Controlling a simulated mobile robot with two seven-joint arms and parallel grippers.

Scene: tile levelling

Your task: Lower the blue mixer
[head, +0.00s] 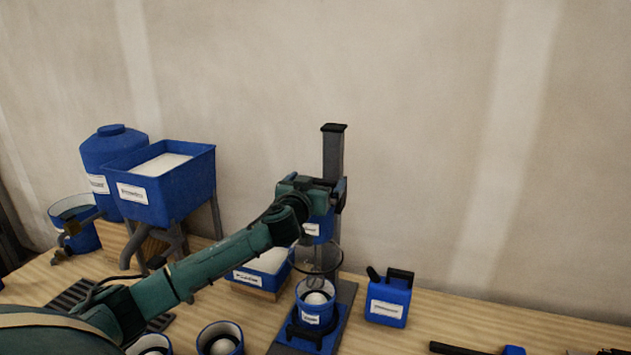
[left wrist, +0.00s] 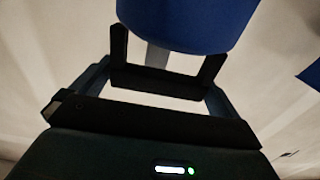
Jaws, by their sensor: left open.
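The blue mixer (head: 318,228) hangs on a grey upright column (head: 333,152). Its labelled blue head shows below my left gripper (head: 328,192), with a clear bowl-shaped guard (head: 316,258) and a whisk under it. A blue bucket (head: 314,302) with a pale ball-like thing inside stands on the base beneath. My arm hides part of the mixer's upper side. In the left wrist view the blue body (left wrist: 188,22) lies just beyond the open fingers (left wrist: 166,48). I cannot tell whether they touch it. My right gripper is not in view.
A blue hopper (head: 190,185) and blue tank (head: 110,150) stand at the left. A blue tray of white material (head: 262,262) is behind my arm. A blue canister (head: 388,298) stands right of the mixer. Blue buckets (head: 219,338) sit in front. Bare bench (head: 455,320) lies right.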

